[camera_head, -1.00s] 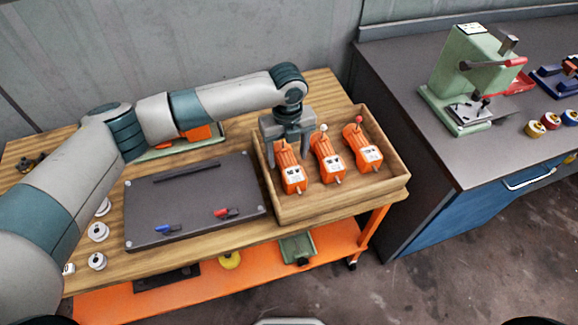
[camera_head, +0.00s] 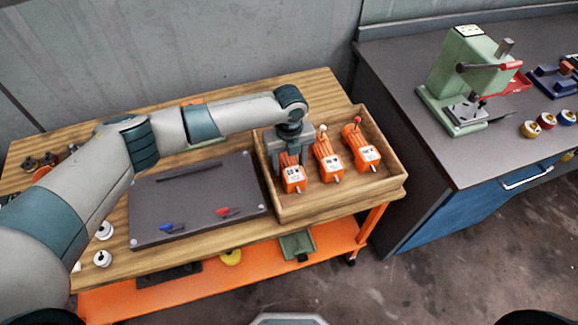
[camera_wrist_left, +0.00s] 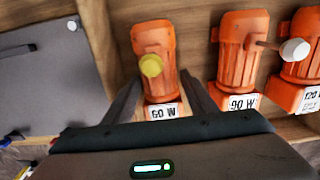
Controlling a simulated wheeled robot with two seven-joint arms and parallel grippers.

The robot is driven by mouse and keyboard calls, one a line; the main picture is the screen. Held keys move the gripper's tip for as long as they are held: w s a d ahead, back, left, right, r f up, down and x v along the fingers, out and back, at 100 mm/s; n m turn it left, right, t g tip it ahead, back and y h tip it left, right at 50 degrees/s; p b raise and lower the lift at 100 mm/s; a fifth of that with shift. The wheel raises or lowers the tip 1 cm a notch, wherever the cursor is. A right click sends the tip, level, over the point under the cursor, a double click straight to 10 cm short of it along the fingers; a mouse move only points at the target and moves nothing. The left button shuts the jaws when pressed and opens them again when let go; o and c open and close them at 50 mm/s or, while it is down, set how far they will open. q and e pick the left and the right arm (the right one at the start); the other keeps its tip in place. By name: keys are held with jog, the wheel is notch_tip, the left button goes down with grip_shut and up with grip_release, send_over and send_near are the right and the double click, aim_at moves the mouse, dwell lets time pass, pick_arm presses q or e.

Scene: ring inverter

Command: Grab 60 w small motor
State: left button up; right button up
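The 60 W motor (camera_wrist_left: 153,52) is orange with a yellow knob and a white "60 W" label. It is the leftmost of three motors in the wooden tray (camera_head: 340,203), and its lower part also shows in the head view (camera_head: 292,181). My left gripper (camera_wrist_left: 160,80) is open, with one finger on each side of this motor. Whether the fingers touch it cannot be told. In the head view my left gripper (camera_head: 285,160) hides the motor's upper part. The 90 W motor (camera_wrist_left: 242,58) is just right of it, with the 120 W motor (camera_wrist_left: 298,60) beyond. My right gripper is out of view.
A dark grey board (camera_head: 198,203) with a blue and a red clip lies left of the tray. The tray wall (camera_head: 268,190) is close to the gripper's left. A green press (camera_head: 462,75) stands on the dark bench at right.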

aim_at(289, 161)
pick_arm(q)
grip_shut()
jog(key=shift+w+r, duration=0.1)
jog(key=shift+w, duration=0.05)
jog(key=shift+r+b, duration=0.35)
jog(key=shift+r, duration=0.45)
notch_tip(289, 161, up, 7)
jog(key=shift+f+b, duration=0.15)
jog(key=shift+b, duration=0.95)
jog(key=shift+r, duration=0.85)
